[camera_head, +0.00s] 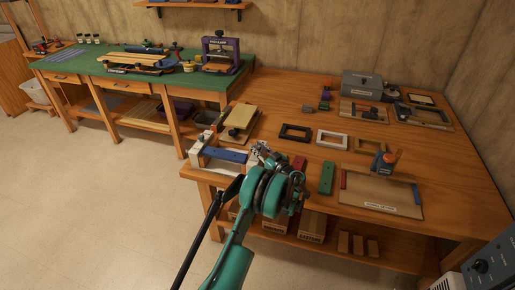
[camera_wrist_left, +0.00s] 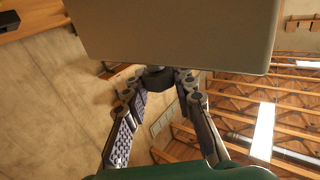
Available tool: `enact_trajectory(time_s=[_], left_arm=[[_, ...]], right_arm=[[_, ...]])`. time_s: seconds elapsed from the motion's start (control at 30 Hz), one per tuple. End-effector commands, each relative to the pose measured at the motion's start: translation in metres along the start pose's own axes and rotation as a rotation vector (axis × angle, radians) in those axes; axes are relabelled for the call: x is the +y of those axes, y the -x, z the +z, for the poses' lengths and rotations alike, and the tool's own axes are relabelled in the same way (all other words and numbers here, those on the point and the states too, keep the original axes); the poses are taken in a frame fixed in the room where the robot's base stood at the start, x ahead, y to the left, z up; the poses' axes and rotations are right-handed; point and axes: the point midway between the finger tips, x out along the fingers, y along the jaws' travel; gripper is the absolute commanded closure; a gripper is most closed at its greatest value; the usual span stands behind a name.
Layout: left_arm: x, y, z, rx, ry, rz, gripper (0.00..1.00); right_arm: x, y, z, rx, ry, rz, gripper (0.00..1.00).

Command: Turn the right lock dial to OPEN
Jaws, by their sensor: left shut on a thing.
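My left gripper (camera_head: 262,149) is at the right end of a pale fixture with a blue bar (camera_head: 232,155), on the workbench's left front corner. In the left wrist view, its two jointed fingers (camera_wrist_left: 160,85) close on a dark knob-like part (camera_wrist_left: 157,77), which I take for the right lock dial. The dial sits at the edge of a broad grey plate (camera_wrist_left: 175,30). Its markings and turn position cannot be read. In the head view the gripper and teal arm hide the dial. My right gripper is not in view.
A dark panel with a knob (camera_head: 480,267) is at bottom right. Bare wood lies between the frames.

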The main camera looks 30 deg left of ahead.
Motion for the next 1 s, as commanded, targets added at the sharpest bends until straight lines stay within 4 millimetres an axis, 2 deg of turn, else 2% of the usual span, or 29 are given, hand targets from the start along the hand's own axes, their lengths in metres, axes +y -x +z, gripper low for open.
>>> enact_trajectory(time_s=[0.2, 0.5, 1.0], left_arm=[[0.0025, -0.0009, -0.0005, 0.002, -0.001, -0.193, 1.0], [0.0014, -0.0016, -0.0006, 0.002, -0.001, -0.395, 1.0], [0.0005, -0.0021, -0.0009, 0.002, 0.0, -0.506, 1.0]], right_arm=[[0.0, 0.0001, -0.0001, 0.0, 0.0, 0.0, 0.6], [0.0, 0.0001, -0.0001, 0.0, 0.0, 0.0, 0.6], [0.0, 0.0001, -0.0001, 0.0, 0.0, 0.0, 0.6]])
